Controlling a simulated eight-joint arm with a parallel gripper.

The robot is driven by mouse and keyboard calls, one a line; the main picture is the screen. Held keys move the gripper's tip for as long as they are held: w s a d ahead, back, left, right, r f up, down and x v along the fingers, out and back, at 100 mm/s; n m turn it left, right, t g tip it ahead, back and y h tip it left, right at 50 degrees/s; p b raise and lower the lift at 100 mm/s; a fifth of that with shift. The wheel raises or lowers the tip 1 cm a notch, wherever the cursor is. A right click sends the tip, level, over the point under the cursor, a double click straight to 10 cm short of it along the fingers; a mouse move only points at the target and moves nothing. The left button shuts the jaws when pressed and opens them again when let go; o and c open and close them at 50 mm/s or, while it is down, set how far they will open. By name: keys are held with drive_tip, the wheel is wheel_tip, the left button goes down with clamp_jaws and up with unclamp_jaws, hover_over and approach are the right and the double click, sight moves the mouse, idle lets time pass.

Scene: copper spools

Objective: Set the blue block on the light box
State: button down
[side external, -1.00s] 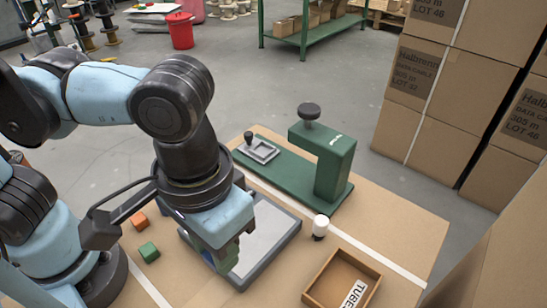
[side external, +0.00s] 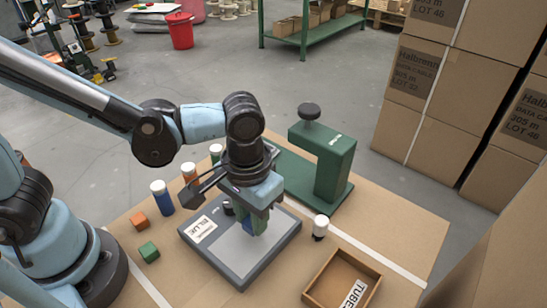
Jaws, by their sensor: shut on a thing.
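My gripper (side external: 250,221) points down over the light box (side external: 255,277), a grey-framed slab with a pale panel. It is shut on the blue block (side external: 247,227), which shows low between the green fingers. The block is over the pale panel, right of its label. I cannot tell whether its underside touches the panel. The fingers hide much of the block.
An orange block (side external: 139,220) and a green block (side external: 149,252) lie left of the light box. White-capped tubes, one blue (side external: 162,197), stand behind them. A green press (side external: 335,165), a white-topped tube (side external: 320,227) and an open wooden tray (side external: 315,297) are to the right.

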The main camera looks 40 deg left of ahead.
drive_tip(key=shift+f, duration=0.9)
drive_tip(key=shift+f, duration=0.1)
drive_tip(key=c, duration=0.9)
unclamp_jaws()
drive_tip(key=shift+o, duration=0.2)
wheel_tip(320, 180, up, 12)
drive_tip(key=w+a+f+t, duration=0.1)
drive_tip(key=a+t, duration=0.2)
drive_tip(key=a, duration=0.6)
drive_tip(key=w+a+f+t, duration=0.1)
drive_tip(key=a+t, duration=0.3)
drive_tip(key=a, duration=0.5)
drive_tip(key=shift+w, duration=0.75)
